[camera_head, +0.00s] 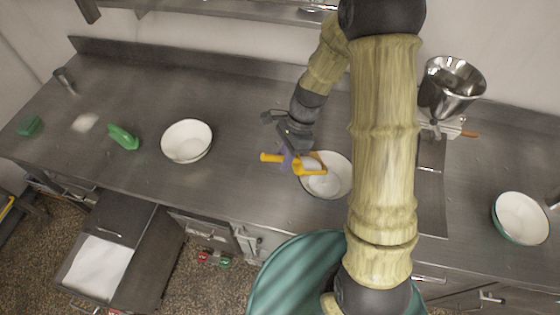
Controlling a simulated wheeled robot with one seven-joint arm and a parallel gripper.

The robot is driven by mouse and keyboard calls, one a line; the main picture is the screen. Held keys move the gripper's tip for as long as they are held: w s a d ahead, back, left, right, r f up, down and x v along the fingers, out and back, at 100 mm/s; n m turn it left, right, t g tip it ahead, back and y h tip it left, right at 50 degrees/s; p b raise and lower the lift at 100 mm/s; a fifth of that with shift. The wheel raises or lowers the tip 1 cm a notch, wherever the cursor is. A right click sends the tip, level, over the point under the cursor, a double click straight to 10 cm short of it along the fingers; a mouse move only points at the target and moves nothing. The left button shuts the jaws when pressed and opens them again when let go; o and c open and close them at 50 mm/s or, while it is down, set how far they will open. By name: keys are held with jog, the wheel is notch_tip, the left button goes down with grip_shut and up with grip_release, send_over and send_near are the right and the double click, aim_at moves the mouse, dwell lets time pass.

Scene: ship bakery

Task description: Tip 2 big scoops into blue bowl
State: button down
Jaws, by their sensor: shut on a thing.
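My gripper (288,151) is shut on an orange-yellow scoop (313,169). The scoop's handle sticks out to the left and its cup is above the left part of a white bowl (339,179). Something white shows in the cup. My arm hides this bowl's right edge, and its outer colour is hard to tell. A second white bowl (186,140) stands to the left, its outer colour also unclear. A third bowl (521,217), white inside and green outside, stands at the far right. I cannot tell from this view which bowl is blue.
A green scoop (124,138) lies on the steel counter (235,175), near a white patch (85,122) and a green block (29,126). An open drawer (100,262) holds white material. A metal funnel-shaped hopper (452,87) stands at the back right.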

jog(key=shift+w+d+r+y, duration=0.2)
jog(key=shift+d+r+y, duration=0.5)
jog(key=shift+d+r, duration=0.15)
jog(key=w+d+r+g+y+p, duration=0.1)
jog(key=d+r+g+y+p, duration=0.1)
jog(key=d+r+y+p, duration=0.2)
jog(key=shift+w+d+n+y, duration=0.4)
jog(key=shift+d+y, duration=0.1)
jog(key=shift+d, duration=1.15)
dwell(0.4)
notch_tip(320, 180, up, 3)
jog(key=p, duration=0.3)
dwell(0.3)
